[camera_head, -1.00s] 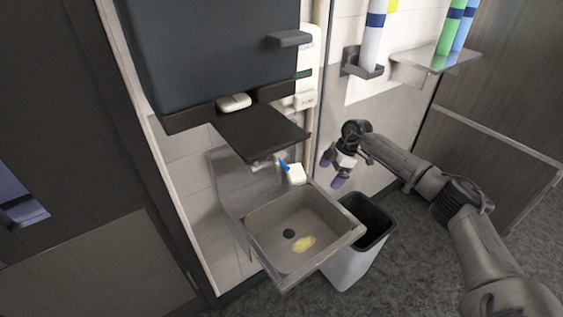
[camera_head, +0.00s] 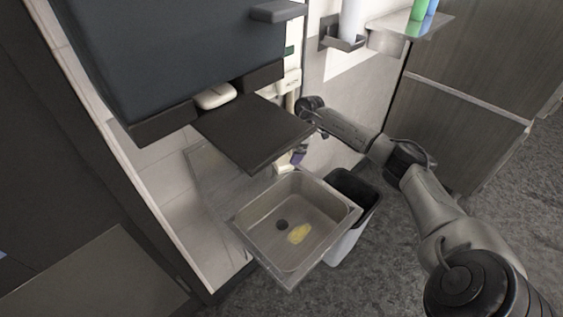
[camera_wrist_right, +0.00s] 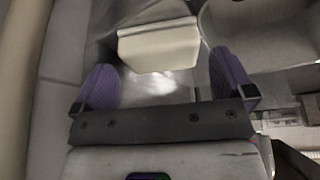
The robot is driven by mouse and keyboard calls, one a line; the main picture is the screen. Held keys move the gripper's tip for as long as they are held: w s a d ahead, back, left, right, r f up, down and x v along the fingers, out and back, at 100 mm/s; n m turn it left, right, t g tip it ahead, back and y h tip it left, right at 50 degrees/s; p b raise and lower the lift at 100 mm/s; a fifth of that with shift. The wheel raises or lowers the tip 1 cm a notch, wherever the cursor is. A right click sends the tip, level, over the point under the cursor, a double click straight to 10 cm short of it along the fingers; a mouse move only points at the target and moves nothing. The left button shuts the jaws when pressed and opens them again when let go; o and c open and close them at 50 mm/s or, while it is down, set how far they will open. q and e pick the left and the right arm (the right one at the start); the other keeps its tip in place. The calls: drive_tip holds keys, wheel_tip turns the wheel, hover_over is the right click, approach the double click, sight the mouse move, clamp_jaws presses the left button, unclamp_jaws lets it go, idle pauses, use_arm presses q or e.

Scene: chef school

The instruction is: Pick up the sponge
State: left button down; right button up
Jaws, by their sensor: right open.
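A flat yellow piece (camera_head: 299,233) that looks like the sponge lies on the floor of the metal sink (camera_head: 262,247), beside the drain. A small pale block (camera_head: 285,169) is at the sink's back rim. In the right wrist view a cream block (camera_wrist_right: 158,46) lies just beyond my fingertips, apart from them; it seems to be the same block. My right gripper (camera_wrist_right: 165,78) is open, with nothing between its purple fingers. In the head view my right gripper (camera_head: 298,157) is behind the sink, mostly hidden by the dark shelf. My left gripper is not in view.
The dark shelf (camera_head: 255,137) juts out above the back of the sink, close to my right gripper. A white object (camera_head: 215,96) sits above it under the dark cabinet (camera_head: 185,55). A bin (camera_head: 350,195) stands right of the sink. The space above the sink basin is clear.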

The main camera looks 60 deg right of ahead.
sight(285, 156)
drive_tip(key=x, duration=0.3)
drive_tip(key=shift+a+f, duration=0.1)
drive_tip(key=shift+c, duration=0.5)
drive_tip(key=c, duration=0.5)
drive_tip(key=shift+r, duration=0.65)
wheel_tip(285, 156, up, 3)
drive_tip(key=shift+r+p, duration=0.15)
drive_tip(key=shift+p, duration=0.3)
drive_tip(key=s+d+r+p, duration=0.1)
drive_tip(key=s+r+p, duration=0.1)
drive_tip(key=s, duration=0.1)
drive_tip(key=s+d+r+p, duration=0.1)
drive_tip(key=s+r+p, duration=0.1)
drive_tip(key=s, duration=0.2)
drive_tip(key=s+d+r+p, duration=0.1)
drive_tip(key=s+r+p, duration=0.1)
drive_tip(key=s, duration=0.2)
drive_tip(key=shift+r, duration=0.3)
